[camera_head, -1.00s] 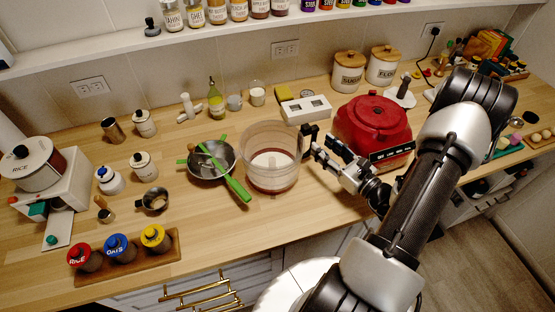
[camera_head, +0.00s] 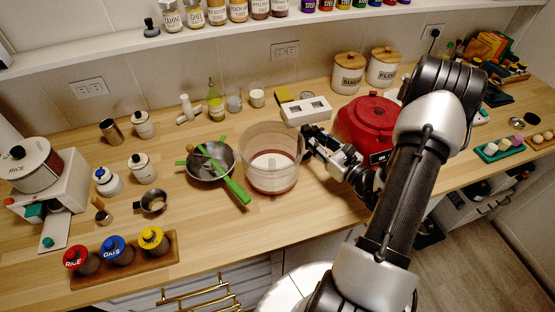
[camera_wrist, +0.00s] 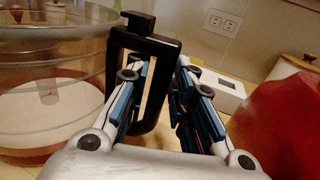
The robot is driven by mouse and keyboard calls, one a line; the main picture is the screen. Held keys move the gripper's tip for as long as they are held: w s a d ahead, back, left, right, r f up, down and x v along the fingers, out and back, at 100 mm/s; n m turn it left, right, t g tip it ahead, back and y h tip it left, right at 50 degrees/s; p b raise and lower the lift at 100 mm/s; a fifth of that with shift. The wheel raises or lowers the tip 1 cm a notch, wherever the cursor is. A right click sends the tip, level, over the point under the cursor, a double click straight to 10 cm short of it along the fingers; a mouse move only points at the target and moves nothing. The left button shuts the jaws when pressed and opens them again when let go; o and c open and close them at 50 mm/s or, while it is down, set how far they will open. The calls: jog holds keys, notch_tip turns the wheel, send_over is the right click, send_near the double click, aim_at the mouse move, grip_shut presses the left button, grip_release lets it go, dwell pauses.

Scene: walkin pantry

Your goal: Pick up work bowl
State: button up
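The work bowl (camera_head: 271,177) is a clear, round container with a central post and a whitish and reddish-brown bottom. It stands upright on the wooden counter in the head view. In the wrist view its clear wall (camera_wrist: 50,72) fills the left side, and its black loop handle (camera_wrist: 150,48) rises at the centre. My gripper (camera_head: 309,145) is at the bowl's right side, by the handle. In the wrist view my gripper (camera_wrist: 166,75) has its two fingers apart, with part of the handle between them. Whether either finger touches the handle is unclear.
A red appliance (camera_head: 370,122) stands close on the right, partly behind my arm. A pan with green handles (camera_head: 209,163) sits just left of the bowl. A white box (camera_head: 305,110) is behind. The counter in front of the bowl is clear.

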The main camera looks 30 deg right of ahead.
grip_shut()
dwell(0.4)
jog(key=shift+r, duration=0.15)
